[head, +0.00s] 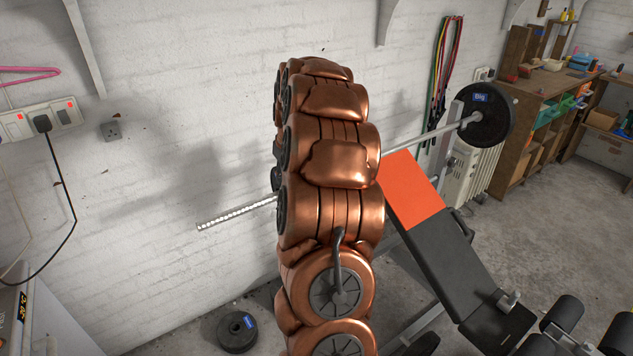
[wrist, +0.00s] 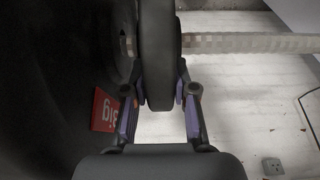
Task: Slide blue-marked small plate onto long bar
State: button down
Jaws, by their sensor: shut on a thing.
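My gripper (wrist: 160,98) is shut on a dark plate (wrist: 160,55), seen edge-on in the wrist view. The held plate's mark does not show. The long bar (wrist: 250,43) runs out to the right from behind this plate, and a short piece shows on its left, so the plate appears to be around the bar. A big plate (wrist: 60,60) with a red "Big" label is close on the left, a narrow gap away. In the head view the bar's bare ridged end (head: 235,214) sticks out left of my arm, which hides my gripper and most of the held plate.
A big plate with a blue label (head: 486,115) sits on the bar's far right end. A bench (head: 440,255) with an orange pad stands below the bar. A dark plate with a blue mark (head: 237,330) lies on the floor near the white wall. Shelves (head: 545,115) stand at the back right.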

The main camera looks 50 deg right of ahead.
jog(key=shift+s+d+r, duration=0.1)
jog(key=shift+s+d, duration=0.05)
jog(key=shift+d, duration=0.4)
jog(key=c, duration=0.8)
grip_release()
jog(key=shift+s+d, duration=0.1)
jog(key=shift+c, duration=0.2)
jog(key=shift+v, duration=4)
